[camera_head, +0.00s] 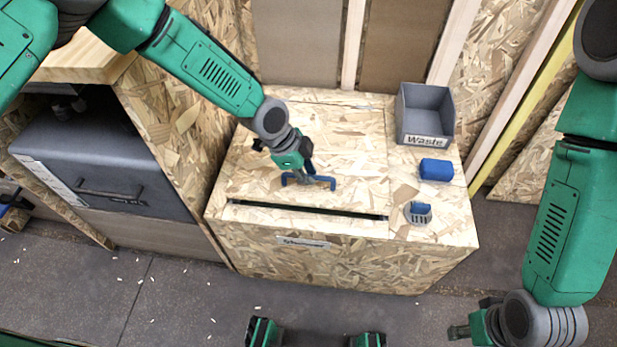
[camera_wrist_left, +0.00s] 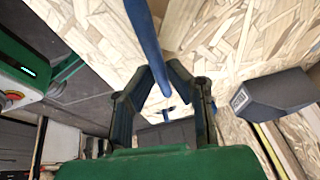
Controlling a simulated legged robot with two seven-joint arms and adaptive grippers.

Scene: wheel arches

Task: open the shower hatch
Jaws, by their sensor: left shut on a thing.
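The shower hatch (camera_head: 345,150) is a wood-chip panel in the top of a large wood-chip box. A long dark strip (camera_head: 300,209) runs along its front edge; I cannot tell whether this is a gap from a raised panel. A blue handle (camera_head: 322,182) is on the hatch near this edge. My left gripper (camera_head: 300,178) is over the handle and shut on it. In the left wrist view the blue bar (camera_wrist_left: 147,38) runs between the dark fingers. My right gripper (camera_head: 466,331) is at the bottom right, away from the box, its jaws unclear.
A grey bin labelled "Waste" (camera_head: 425,112) stands at the box's back right. A blue block (camera_head: 436,169) and a grey round holder with a blue piece (camera_head: 418,213) sit in front of it. A wood-chip panel (camera_head: 175,125) and grey drawer unit (camera_head: 100,160) stand left.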

